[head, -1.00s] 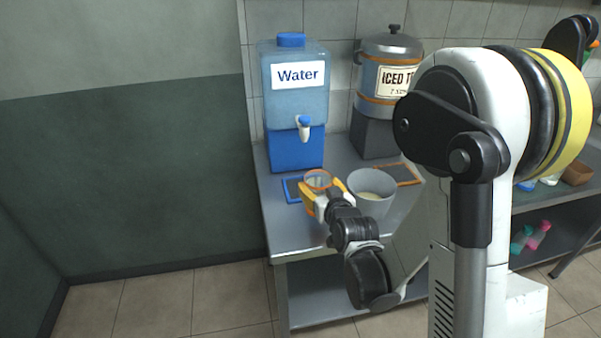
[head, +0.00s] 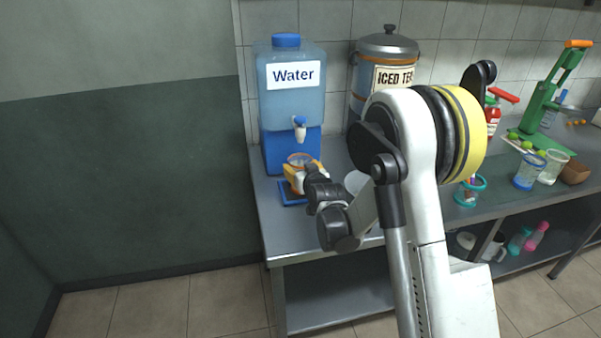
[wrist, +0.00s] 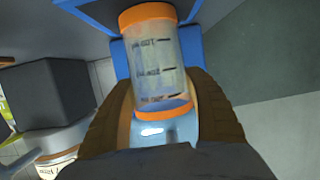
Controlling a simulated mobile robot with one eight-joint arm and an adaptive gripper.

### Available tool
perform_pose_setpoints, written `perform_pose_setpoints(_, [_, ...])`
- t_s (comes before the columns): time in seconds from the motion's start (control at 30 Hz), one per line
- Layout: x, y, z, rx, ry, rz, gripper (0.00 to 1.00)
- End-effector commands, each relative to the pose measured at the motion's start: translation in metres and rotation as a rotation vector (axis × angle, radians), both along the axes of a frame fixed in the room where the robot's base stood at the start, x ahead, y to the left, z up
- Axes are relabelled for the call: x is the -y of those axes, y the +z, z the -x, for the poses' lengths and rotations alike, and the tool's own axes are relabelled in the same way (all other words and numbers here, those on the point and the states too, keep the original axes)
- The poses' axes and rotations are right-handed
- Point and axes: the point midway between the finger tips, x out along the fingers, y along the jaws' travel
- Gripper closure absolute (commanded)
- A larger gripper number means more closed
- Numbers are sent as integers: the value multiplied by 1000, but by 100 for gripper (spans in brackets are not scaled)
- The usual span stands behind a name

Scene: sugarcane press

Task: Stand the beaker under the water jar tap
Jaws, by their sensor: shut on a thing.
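The water jar (head: 290,95) is a blue, see-through tank with a "Water" label, standing on a solid blue base at the left end of the counter. Its tap (head: 300,130) is white and blue and faces the front. My gripper (head: 300,175) is shut around a clear beaker (wrist: 157,70) with orange bands and dark marks on its side. In the head view the beaker's orange rim (head: 299,158) shows just below the tap. A blue-edged square mat (head: 287,196) lies beneath my gripper. Whether the beaker touches the mat is hidden.
The iced tea urn (head: 385,70) stands right of the water jar. Further right are a green press (head: 548,100) and several cups. The counter's front left is clear.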

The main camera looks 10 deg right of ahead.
Motion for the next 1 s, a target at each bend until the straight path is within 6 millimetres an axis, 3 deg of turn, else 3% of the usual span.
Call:
perform_pose_setpoints(0.33, [0,-2,0,0,0,0,69])
perform_pose_setpoints(0.37, [0,-2,0,0,0,0,32])
perform_pose_setpoints(0.4, [0,-2,0,0,0,0,20])
perform_pose_setpoints(0.43, [0,-2,0,0,0,0,16])
perform_pose_setpoints(0.8, [0,3,1,0,0,0,16])
perform_pose_setpoints(1.0, [1,16,35,0,0,0,16])
